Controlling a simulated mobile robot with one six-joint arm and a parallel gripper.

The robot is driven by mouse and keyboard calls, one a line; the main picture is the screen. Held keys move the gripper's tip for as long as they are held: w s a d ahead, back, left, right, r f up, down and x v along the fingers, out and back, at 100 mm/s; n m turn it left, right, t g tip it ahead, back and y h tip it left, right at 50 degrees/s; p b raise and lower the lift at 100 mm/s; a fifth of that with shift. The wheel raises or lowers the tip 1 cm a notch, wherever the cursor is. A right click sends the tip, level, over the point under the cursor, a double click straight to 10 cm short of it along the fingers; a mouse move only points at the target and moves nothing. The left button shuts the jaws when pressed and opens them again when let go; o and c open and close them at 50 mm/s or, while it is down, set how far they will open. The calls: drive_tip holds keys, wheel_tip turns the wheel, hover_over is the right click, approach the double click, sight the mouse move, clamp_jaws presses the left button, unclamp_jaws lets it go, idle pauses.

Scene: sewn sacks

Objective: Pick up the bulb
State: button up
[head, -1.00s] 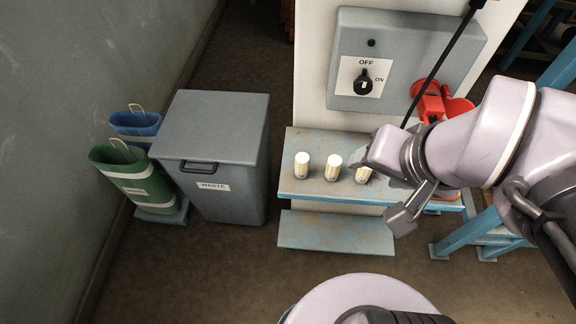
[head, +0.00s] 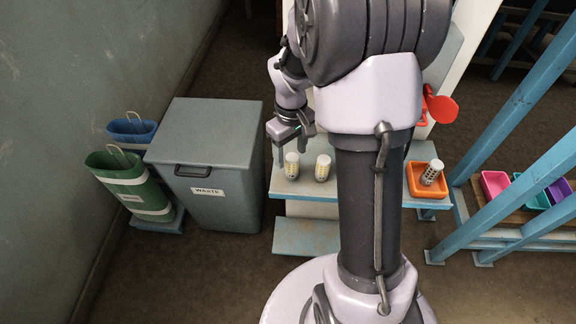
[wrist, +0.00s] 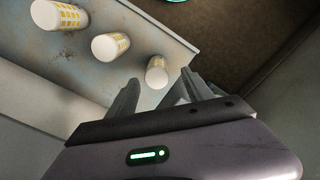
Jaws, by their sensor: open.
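Three white bulbs with yellow markings stand in a row on the blue-edged shelf (head: 271,185). In the head view I see the left bulb (head: 291,166) and the middle bulb (head: 322,168); my arm hides the third. All three show in the wrist view: the end bulb (wrist: 156,73), the middle one (wrist: 110,46) and the far one (wrist: 60,15). My gripper (head: 292,152) is open and empty, just above the left bulb. In the wrist view the end bulb appears between and beyond my open fingertips (wrist: 159,88).
An orange tray (head: 413,185) at the shelf's right holds a greyish bulb-like piece (head: 432,172). A grey waste bin (head: 208,150) stands left of the shelf, with green (head: 130,180) and blue (head: 131,131) containers beyond. Blue posts (head: 520,110) and coloured trays stand at right.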

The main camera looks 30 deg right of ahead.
sight(292, 157)
drive_tip(key=f, duration=0.1)
drive_tip(key=f+b, duration=0.1)
drive_tip(key=f, duration=0.1)
drive_tip(key=f+b, duration=0.1)
drive_tip(key=f, duration=0.1)
drive_tip(key=shift+d, duration=0.3)
drive_tip(key=shift+r, duration=0.1)
drive_tip(key=shift+c, duration=1.1)
clamp_jaws()
